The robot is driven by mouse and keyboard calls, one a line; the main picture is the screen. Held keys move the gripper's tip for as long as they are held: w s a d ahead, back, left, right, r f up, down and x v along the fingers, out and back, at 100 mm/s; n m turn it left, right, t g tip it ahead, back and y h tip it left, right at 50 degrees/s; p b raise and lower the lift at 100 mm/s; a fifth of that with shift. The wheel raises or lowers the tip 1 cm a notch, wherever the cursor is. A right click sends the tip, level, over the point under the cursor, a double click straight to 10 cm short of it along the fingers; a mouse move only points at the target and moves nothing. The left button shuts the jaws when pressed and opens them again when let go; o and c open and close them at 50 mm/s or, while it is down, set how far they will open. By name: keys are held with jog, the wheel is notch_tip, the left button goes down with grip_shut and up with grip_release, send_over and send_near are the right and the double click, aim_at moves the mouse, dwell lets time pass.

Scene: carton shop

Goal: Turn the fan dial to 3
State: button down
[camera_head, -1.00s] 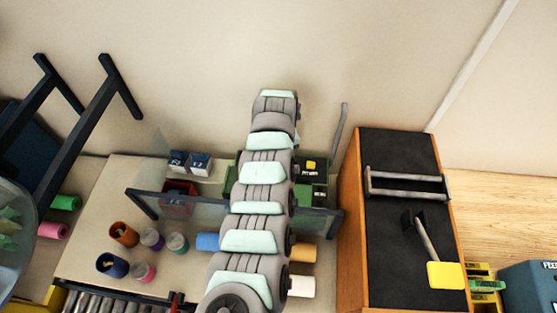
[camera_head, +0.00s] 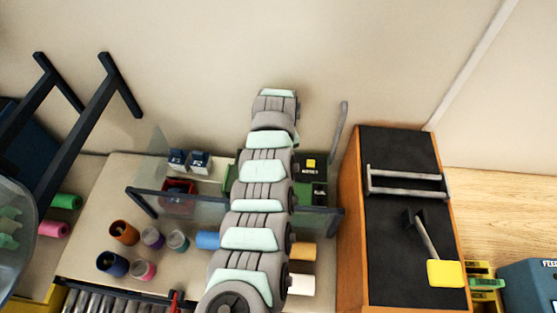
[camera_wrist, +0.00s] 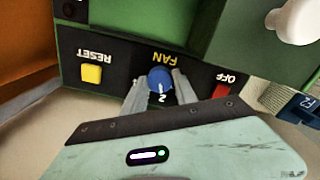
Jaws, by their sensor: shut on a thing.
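The fan dial (camera_wrist: 160,80) is a round blue knob under the word FAN on a black panel strip in the wrist view. The label appears upside down there. A white pointer mark shows on the dial, and a figure that looks like 2 is beside it; other figures are hidden. My gripper (camera_wrist: 160,92) is shut on the dial, one grey finger on each side. In the head view my arm covers the dial and most of the green panel box (camera_head: 229,178).
A yellow RESET button (camera_wrist: 91,74) and a red OFF switch (camera_wrist: 222,91) flank the dial. A white knob (camera_wrist: 298,20) sits on the green housing. In the head view a clear guard with a dark frame (camera_head: 165,197) stands beside my arm.

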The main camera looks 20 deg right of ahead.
jog(key=shift+m, duration=0.3)
jog(key=m+b, duration=0.1)
jog(key=m, duration=0.2)
jog(key=shift+b, duration=0.35)
jog(key=shift+m+b, duration=0.85)
jog(key=shift+m, duration=1.15)
jog(key=c, duration=1)
grip_release()
jog(key=shift+o, duration=0.2)
jog(key=shift+r, duration=0.1)
notch_tip(320, 180, up, 11)
jog(key=b, duration=0.2)
